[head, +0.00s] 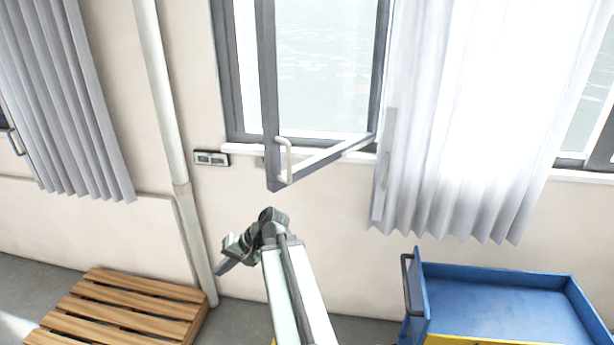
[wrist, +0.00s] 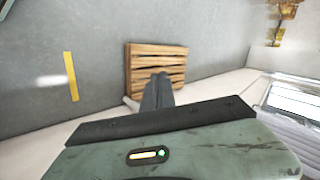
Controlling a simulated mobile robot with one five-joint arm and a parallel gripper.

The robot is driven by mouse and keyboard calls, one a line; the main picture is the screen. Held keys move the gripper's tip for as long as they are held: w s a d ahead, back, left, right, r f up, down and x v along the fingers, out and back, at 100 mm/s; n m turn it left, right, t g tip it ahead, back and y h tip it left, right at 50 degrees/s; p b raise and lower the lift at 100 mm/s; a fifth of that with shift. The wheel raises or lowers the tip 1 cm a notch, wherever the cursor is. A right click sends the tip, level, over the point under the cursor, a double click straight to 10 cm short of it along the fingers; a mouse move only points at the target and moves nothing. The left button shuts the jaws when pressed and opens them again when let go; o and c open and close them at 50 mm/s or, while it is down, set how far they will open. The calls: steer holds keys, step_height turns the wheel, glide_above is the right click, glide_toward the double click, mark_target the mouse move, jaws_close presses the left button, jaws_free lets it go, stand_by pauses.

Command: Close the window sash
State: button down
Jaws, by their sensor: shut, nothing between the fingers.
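The window sash (head: 268,90) is a dark grey frame that stands open, swung out from the window frame (head: 228,75) into the room. Its free edge is at the left, and its bottom rail runs back to the right toward the frame. A pale handle (head: 287,160) sits near the lower free corner. My gripper (head: 222,268) is below and left of that corner, apart from the sash, pointing down and left. In the wrist view my gripper (wrist: 157,80) is shut and empty. The sash cannot be made out in the wrist view.
A wooden pallet (head: 125,308) lies on the floor at lower left; it also shows in the wrist view (wrist: 150,60). A vertical pipe (head: 165,110) runs down the wall. A blue cart (head: 490,295) stands at lower right. Curtains (head: 450,130) hang right of the sash.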

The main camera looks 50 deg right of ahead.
steer(key=s+d+r+m+t+h, duration=0.1)
steer(key=s+d+r+m+t, duration=0.2)
steer(key=d, duration=0.5)
steer(key=s+d+r+m+t, duration=0.1)
steer(key=d+r+m+t, duration=0.15)
steer(key=d+r, duration=0.4)
steer(key=m+t+h, duration=0.6)
glide_toward(301, 172)
steer(key=shift+n+y, duration=0.3)
steer(key=shift+n, duration=0.05)
steer(key=w, duration=0.7)
steer(key=shift+d+f, duration=0.1)
steer(key=shift+d, duration=0.15)
steer(key=shift+d, duration=0.1)
